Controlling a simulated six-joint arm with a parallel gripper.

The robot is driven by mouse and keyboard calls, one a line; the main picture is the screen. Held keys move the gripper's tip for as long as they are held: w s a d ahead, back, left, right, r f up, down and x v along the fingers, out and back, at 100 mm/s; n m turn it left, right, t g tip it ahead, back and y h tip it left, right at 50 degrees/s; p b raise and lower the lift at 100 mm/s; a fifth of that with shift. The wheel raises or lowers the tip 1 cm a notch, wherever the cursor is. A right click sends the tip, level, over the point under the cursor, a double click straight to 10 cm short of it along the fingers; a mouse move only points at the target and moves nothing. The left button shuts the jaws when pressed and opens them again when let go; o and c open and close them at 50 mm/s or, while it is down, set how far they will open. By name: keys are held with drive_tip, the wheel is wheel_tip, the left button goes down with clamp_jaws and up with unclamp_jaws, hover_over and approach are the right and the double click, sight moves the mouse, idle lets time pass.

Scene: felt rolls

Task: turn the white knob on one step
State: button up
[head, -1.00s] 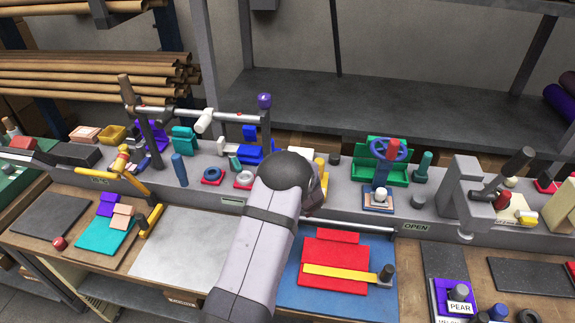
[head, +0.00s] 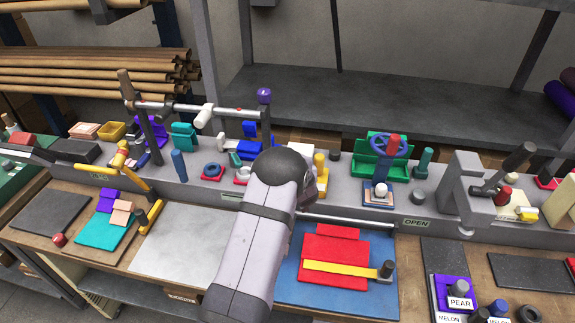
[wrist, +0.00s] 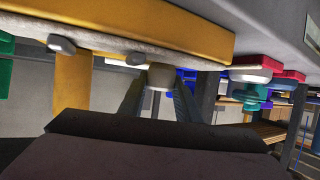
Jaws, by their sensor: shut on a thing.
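In the wrist view a small off-white knob (wrist: 161,76) sticks out from the pale face of a yellow-edged panel (wrist: 150,25). My gripper (wrist: 158,88) has its two dark fingers on either side of this knob and is shut on it. Two grey knobs, one at the left (wrist: 62,44) and one nearer (wrist: 136,58), sit on the same face. The knob's marking and step position cannot be read. In the head view my arm hides the gripper and the knob; a yellow part (head: 320,163) shows just right of the arm's end.
A blue handwheel (head: 390,146) on a green block stands to the right, with a white ball (head: 381,189) on a post in front of it. A red and white disc (head: 243,174) lies left of my arm. A blue mat (head: 293,285) with a red sheet lies in front.

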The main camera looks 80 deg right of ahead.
drive_tip(key=shift+r+m+g+h+b, duration=0.1)
drive_tip(key=shift+m+g+h+b, duration=0.2)
drive_tip(key=shift+m+g+b, duration=0.25)
drive_tip(key=o, duration=1.1)
drive_tip(key=shift+c, duration=0.2)
drive_tip(key=shift+s+a+r, duration=0.1)
drive_tip(key=shift+s+a, duration=0.05)
drive_tip(key=shift+a, duration=0.25)
drive_tip(key=shift+b+v, duration=1.4)
drive_tip(key=shift+v, duration=1.85)
drive_tip(key=shift+r, duration=0.1)
